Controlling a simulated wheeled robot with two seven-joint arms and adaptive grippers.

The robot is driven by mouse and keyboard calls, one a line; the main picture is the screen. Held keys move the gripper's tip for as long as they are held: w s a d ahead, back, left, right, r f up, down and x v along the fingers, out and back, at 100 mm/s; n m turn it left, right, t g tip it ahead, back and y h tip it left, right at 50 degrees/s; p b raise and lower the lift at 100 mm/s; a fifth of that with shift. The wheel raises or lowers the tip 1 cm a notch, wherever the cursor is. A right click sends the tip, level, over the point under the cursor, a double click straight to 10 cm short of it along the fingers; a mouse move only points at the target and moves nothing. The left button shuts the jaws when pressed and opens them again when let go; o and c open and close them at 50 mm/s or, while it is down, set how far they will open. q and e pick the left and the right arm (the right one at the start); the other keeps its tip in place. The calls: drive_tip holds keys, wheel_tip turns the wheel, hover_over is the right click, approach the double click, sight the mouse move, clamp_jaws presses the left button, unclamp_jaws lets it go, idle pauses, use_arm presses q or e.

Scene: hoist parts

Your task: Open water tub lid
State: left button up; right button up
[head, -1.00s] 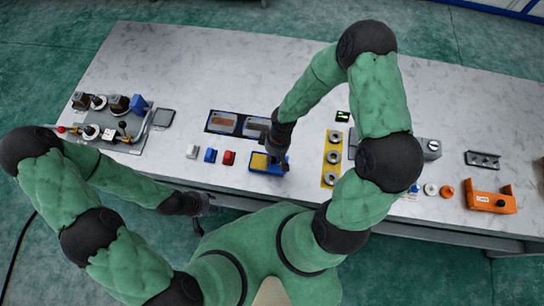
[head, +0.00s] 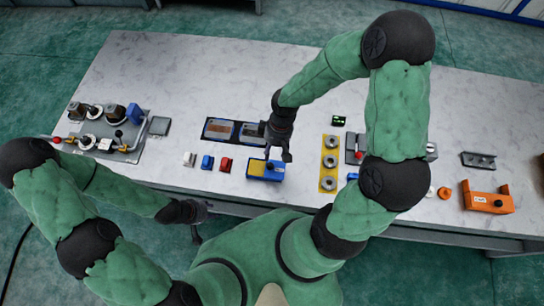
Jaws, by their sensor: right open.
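A small blue box with a yellow top (head: 264,170) sits near the front edge of the table; I take it as the water tub, but cannot tell its lid apart for certain. My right gripper (head: 279,155) points down at the box's far right side, its fingers apart and empty. I cannot tell whether it touches the box. My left gripper (head: 200,216) hangs low in front of the table's front edge, away from the box. Its fingers are too small and dark to read.
White, blue and red blocks (head: 207,162) stand left of the box. A dark tray (head: 220,129) lies behind them. A yellow plate with rings (head: 329,163) lies to the right. An orange holder (head: 488,202) is at far right, a grey fixture board (head: 90,145) at far left.

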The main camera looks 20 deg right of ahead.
drive_tip(key=shift+w+d+r, duration=0.1)
drive_tip(key=shift+d+r, duration=0.05)
drive_tip(key=shift+r, duration=0.55)
drive_tip(key=shift+d+r, duration=0.1)
drive_tip(key=shift+r, duration=0.55)
